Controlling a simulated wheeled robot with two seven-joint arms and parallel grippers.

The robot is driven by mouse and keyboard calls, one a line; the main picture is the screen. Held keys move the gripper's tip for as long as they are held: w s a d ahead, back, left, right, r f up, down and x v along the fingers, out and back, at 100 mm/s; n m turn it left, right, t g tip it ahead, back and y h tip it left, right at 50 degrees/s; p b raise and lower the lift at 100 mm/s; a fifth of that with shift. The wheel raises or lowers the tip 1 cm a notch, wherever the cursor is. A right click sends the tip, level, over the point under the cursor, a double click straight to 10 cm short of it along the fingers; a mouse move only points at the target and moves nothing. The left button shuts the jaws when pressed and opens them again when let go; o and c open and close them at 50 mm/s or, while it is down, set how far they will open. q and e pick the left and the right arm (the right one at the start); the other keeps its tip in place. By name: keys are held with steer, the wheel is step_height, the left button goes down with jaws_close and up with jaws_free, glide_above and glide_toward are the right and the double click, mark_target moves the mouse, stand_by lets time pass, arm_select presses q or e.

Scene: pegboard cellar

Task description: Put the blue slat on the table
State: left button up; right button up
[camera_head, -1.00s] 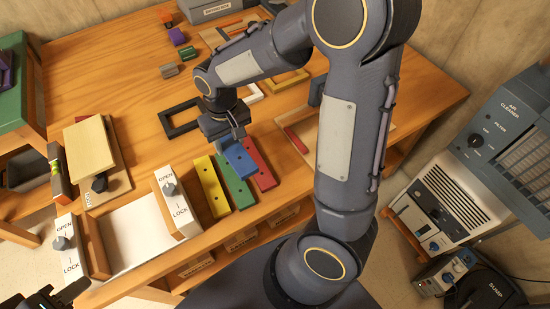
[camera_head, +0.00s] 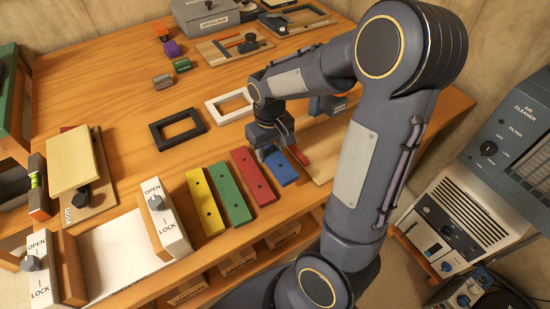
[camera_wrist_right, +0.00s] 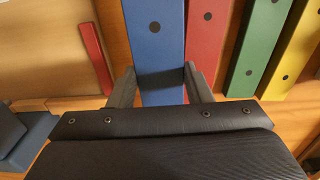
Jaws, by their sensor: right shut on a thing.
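The blue slat (camera_head: 281,168) is in my right gripper (camera_head: 268,153), at the near part of the wooden table (camera_head: 110,110), just right of the red slat (camera_head: 252,175). In the right wrist view the blue slat (camera_wrist_right: 154,45) runs between the two fingers of my right gripper (camera_wrist_right: 160,88), which are shut on its sides. It looks level and low over the tabletop; I cannot tell whether it touches the wood. My left gripper is not in view.
The green slat (camera_head: 230,194) and yellow slat (camera_head: 205,201) lie left of the red one. A black frame (camera_head: 178,129) and a white frame (camera_head: 232,105) lie behind. A white OPEN/LOCK block (camera_head: 163,220) stands to the left. A board with a red strip (camera_wrist_right: 95,55) is close beside the blue slat.

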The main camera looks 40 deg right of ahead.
mark_target(275, 156)
steer(key=shift+w+d+f, duration=0.2)
steer(key=shift+d+f, duration=0.4)
steer(key=shift+f, duration=0.1)
steer(key=f, duration=0.3)
steer(key=shift+d+f+b, duration=0.1)
steer(key=shift+d+b, duration=0.25)
steer(key=shift+d, duration=0.05)
steer(key=shift+w+f, duration=0.1)
steer(key=shift+f, duration=0.3)
steer(key=shift+f, duration=0.1)
steer(key=shift+f, duration=0.15)
steer(key=o, duration=1)
steer(key=shift+o, duration=0.2)
